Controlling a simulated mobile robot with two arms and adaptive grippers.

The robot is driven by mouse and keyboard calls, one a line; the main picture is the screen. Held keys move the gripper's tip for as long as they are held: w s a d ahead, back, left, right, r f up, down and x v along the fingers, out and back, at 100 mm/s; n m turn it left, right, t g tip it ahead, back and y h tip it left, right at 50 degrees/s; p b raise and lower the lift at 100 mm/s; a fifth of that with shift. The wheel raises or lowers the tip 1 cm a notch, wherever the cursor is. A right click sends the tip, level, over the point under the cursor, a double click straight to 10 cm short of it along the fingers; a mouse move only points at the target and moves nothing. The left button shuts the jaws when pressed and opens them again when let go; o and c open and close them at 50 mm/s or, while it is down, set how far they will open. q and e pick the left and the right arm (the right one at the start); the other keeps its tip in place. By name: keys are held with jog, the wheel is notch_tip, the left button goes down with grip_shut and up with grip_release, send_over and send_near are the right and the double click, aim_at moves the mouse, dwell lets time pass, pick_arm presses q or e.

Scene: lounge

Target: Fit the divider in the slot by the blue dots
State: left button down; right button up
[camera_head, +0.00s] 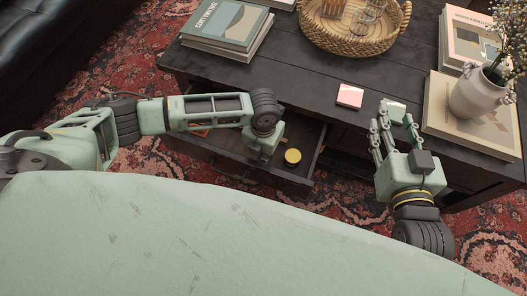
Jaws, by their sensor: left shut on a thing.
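The open drawer (225,160) of the dark table shows in the head view, partly covered by my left arm. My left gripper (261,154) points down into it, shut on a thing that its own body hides. I cannot make out the divider, the slot or the blue dots. My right gripper (389,113) is open, with its fingers spread over the tabletop's front edge at the right. Nothing shows held in it.
A yellow round tin (292,157) is in the drawer, right of my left gripper. A pink pad (350,96), a wicker tray (352,43), books (225,24) and a vase (481,96) occupy the tabletop (290,75). A pale pad (396,108) lies by my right fingers.

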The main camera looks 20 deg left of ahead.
pick_arm(q)
jog(key=shift+f, duration=0.1)
jog(key=c, duration=1.7)
grip_release()
jog(key=shift+c, duration=0.2)
